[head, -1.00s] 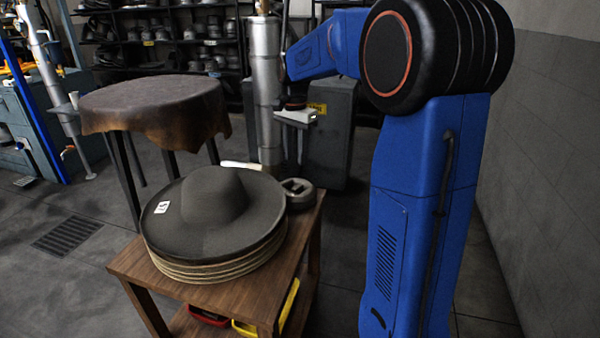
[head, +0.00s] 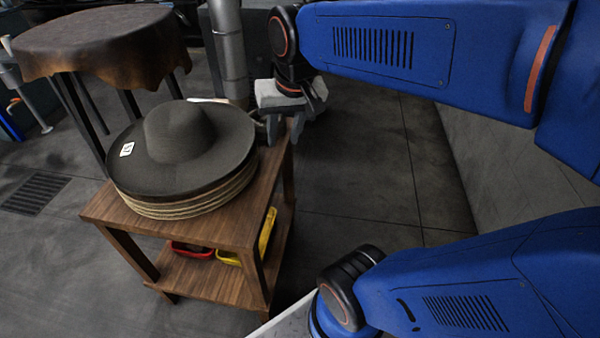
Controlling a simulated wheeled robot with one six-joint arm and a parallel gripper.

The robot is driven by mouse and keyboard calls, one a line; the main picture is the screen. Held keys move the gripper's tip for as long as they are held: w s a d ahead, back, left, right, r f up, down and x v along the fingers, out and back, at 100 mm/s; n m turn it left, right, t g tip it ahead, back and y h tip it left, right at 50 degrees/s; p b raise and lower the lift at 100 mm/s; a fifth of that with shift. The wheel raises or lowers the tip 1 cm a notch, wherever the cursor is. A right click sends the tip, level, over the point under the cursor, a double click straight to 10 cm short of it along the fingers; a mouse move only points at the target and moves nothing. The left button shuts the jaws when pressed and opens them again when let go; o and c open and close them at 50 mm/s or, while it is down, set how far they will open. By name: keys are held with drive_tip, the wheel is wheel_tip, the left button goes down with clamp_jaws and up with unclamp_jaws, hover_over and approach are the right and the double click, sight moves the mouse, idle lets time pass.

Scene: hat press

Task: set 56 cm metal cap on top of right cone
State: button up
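My gripper (head: 285,132) points down over the far right corner of the wooden stand, just right of the hat brim. Its fingers stand apart and look open. The metal cap cannot be made out clearly; the gripper covers the corner beside the hats, and I cannot tell whether anything is between the fingers. I cannot make out a cone in this view. A metal column (head: 228,50) rises behind the stand, its upper part cut off by the frame.
A stack of dark wide-brimmed hats (head: 180,135) with a white tag fills most of the wooden stand (head: 225,225). Red (head: 190,249) and yellow (head: 266,232) trays lie on its lower shelf. A leather-covered round table (head: 100,40) stands at the back left. Floor right of the stand is clear.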

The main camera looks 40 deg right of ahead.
drive_tip(key=shift+o, duration=0.4)
drive_tip(key=s+a+f+n+t, duration=0.1)
drive_tip(key=s+f+n, duration=0.2)
drive_tip(key=s+f, duration=0.2)
drive_tip(key=s, duration=0.3)
drive_tip(key=shift+s+a+n, duration=0.15)
drive_tip(key=shift+a+n, duration=0.05)
drive_tip(key=shift+n, duration=0.1)
drive_tip(key=w+d+r+m+g+h, duration=0.15)
drive_tip(key=w+r+m, duration=0.55)
drive_tip(key=w, duration=0.7)
drive_tip(key=m+g+h, duration=0.1)
drive_tip(key=m+h, duration=0.1)
drive_tip(key=m, duration=0.5)
hover_over(264, 117)
drive_tip(key=a, duration=0.2)
drive_tip(key=f, duration=0.8)
drive_tip(key=shift+s+a+f, duration=0.2)
drive_tip(key=shift+s, duration=0.05)
drive_tip(key=shift+h, duration=0.25)
drive_tip(key=shift+s+x, duration=0.15)
drive_tip(key=shift+x, duration=1.2)
drive_tip(key=shift+s+x, duration=0.2)
drive_tip(key=shift+x, duration=1.15)
clamp_jaws()
